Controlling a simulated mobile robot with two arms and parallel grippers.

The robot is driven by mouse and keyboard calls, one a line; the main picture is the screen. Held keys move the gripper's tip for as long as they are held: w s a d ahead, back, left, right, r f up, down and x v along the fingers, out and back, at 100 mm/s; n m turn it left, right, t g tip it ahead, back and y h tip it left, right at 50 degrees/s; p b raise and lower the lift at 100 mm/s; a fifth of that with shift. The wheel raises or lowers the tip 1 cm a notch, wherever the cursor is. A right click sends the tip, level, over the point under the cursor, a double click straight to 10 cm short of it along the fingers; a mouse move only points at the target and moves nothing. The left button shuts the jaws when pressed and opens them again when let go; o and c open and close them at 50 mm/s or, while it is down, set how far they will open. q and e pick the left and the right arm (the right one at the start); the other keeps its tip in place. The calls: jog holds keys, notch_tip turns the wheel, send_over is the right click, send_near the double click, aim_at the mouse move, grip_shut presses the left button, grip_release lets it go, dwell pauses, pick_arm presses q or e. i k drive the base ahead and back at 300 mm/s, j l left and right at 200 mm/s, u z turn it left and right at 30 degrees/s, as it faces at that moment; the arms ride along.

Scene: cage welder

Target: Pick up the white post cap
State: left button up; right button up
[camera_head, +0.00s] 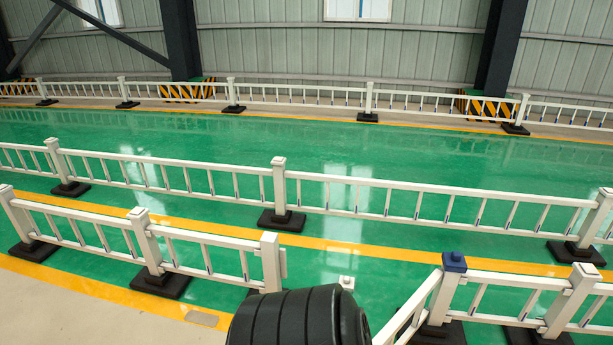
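Several white fence posts carry white caps, and I cannot tell which cap is the task's. One white post cap (278,161) tops the middle fence's post. Others sit on near posts at the left (139,213) and at the right (584,269). A near post with a white top (269,238) stands at the end of the left near fence. A small white post top (346,282) shows beside a black ribbed object. One post at the lower right has a dark blue cap (454,262). Neither gripper is in view.
The black ribbed object (290,322) fills the bottom centre and hides part of the floor; I cannot tell what it is. White fences on black feet (281,220) cross the green floor (400,160). A flat grey piece (202,318) lies near the yellow line.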

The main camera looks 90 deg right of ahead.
aim_at(347, 282)
jog(key=i+l+z, duration=0.2)
jog(key=i+z, duration=0.25)
jog(key=i+l+z, duration=0.15)
jog(key=z, duration=0.25)
jog(key=i+z, duration=0.45)
jog(key=i+j+z, duration=0.2)
jog(key=z, duration=0.2)
jog(key=i+j+z, duration=0.3)
jog(key=i+z, duration=0.15)
